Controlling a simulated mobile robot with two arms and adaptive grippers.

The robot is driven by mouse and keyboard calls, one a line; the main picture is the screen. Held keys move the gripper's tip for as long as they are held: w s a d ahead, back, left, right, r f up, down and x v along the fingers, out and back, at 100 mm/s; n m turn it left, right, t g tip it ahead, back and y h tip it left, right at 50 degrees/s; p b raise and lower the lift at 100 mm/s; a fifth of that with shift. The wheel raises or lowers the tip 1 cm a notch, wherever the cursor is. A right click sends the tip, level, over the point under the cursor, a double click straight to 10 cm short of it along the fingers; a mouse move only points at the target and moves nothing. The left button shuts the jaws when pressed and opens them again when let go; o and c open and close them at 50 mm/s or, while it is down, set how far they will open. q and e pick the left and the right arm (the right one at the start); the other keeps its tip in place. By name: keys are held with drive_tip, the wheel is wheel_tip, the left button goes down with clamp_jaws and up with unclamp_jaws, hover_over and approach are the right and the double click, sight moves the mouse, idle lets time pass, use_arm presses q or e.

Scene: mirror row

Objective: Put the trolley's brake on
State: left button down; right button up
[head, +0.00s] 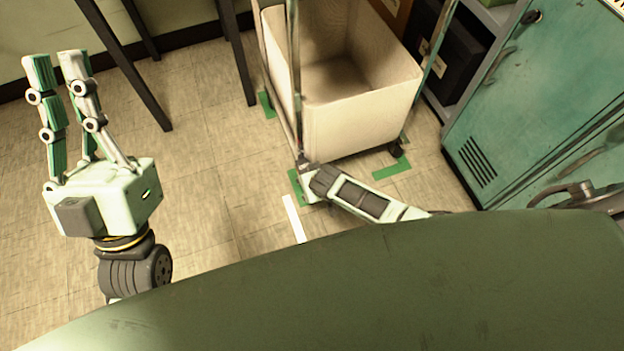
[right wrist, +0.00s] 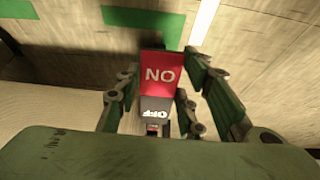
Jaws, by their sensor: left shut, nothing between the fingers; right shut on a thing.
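The trolley (head: 358,122) is a cream bin between upright metal posts, standing on the floor at the top middle of the head view. Its brake pedal shows in the right wrist view as a red part (right wrist: 160,74) lettered ON, upside down, above a dark part (right wrist: 154,107) lettered OFF. My right gripper (right wrist: 163,62) is shut on the red pedal, one finger on each side. In the head view my right arm reaches the trolley's near lower corner, which hides the pedal. My left gripper (head: 54,62) is shut and empty, raised at the left, away from the trolley.
Green tape corners (head: 392,168) and a white strip (head: 294,218) mark the floor around the trolley. A teal cabinet (head: 535,95) stands close on the right. Dark table legs (head: 125,62) stand at the upper left. The floor between them and the trolley is clear.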

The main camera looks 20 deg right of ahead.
drive_tip(key=shift+s+f, duration=0.15)
drive_tip(key=shift+s, duration=0.05)
use_arm(q)
drive_tip(key=shift+w+d+f+g, duration=0.1)
drive_tip(key=shift+w+f+g, duration=0.25)
drive_tip(key=shift+w, duration=0.2)
use_arm(e)
drive_tip(key=o, duration=1.2)
drive_tip(key=shift+c, duration=0.2)
drive_tip(key=v, duration=1.2)
